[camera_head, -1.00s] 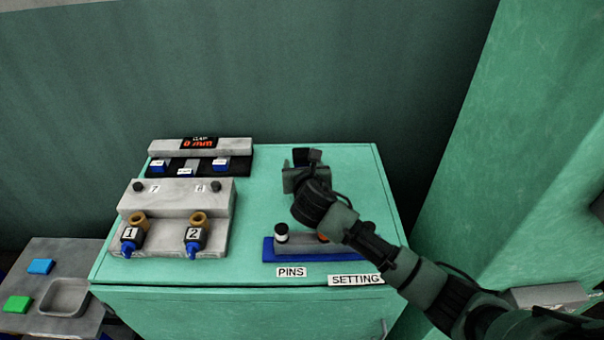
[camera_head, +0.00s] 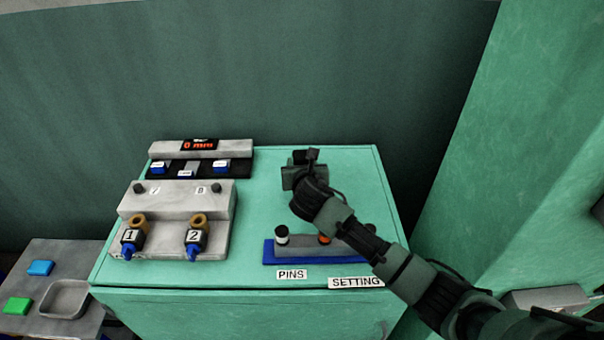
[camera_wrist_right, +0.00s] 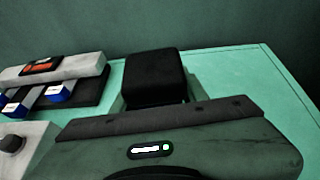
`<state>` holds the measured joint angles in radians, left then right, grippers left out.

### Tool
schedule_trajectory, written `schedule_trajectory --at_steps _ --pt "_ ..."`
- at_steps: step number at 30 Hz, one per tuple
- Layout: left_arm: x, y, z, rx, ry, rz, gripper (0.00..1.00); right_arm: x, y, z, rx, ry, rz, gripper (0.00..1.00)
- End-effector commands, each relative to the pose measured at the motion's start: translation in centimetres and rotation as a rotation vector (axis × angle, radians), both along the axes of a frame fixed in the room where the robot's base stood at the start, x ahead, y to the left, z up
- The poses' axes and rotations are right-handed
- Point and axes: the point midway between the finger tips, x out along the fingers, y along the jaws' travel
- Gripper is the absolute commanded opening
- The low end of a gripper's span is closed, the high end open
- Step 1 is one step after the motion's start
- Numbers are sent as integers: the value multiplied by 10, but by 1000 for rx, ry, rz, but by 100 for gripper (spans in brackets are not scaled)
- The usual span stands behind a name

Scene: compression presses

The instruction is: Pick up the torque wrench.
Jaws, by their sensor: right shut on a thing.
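My right gripper (camera_head: 300,172) is over the back middle of the green cabinet top, seen from behind, with its fingertips mostly hidden by its own body. It is shut on a dark thing. A black block (camera_wrist_right: 155,78) stands just beyond the gripper body in the right wrist view. I take it for part of the torque wrench, whose full shape is hidden. In the head view a small black part (camera_head: 312,154) shows at the gripper's far end. I cannot tell whether it touches the cabinet top. My left gripper is not in view.
A grey fixture (camera_head: 176,197) with plugs marked 1 and 2 stands left, before a readout unit (camera_head: 235,147). A blue-based pin rack (camera_head: 268,251) is partly behind my right arm. A side table (camera_head: 75,258) holds a tray. The cabinet's back right is clear.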

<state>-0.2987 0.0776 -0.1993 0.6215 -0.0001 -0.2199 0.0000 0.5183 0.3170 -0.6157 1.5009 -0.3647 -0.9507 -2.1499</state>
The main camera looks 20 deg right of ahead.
Motion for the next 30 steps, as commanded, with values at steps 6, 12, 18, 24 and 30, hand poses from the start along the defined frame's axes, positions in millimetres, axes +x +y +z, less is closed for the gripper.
schedule_trajectory --at_steps 6,12,18,24,30 --pt "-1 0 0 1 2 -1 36 1 0 8 1 -7 1 0" --pt "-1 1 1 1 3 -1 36 2 0 28 2 -12 2 0" --pt "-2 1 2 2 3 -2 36 2 0 68 0 -14 1 0" --pt "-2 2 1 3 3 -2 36 2 0 122 0 -15 1 0" --pt "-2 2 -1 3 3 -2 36 1 0 165 1 -12 0 0"
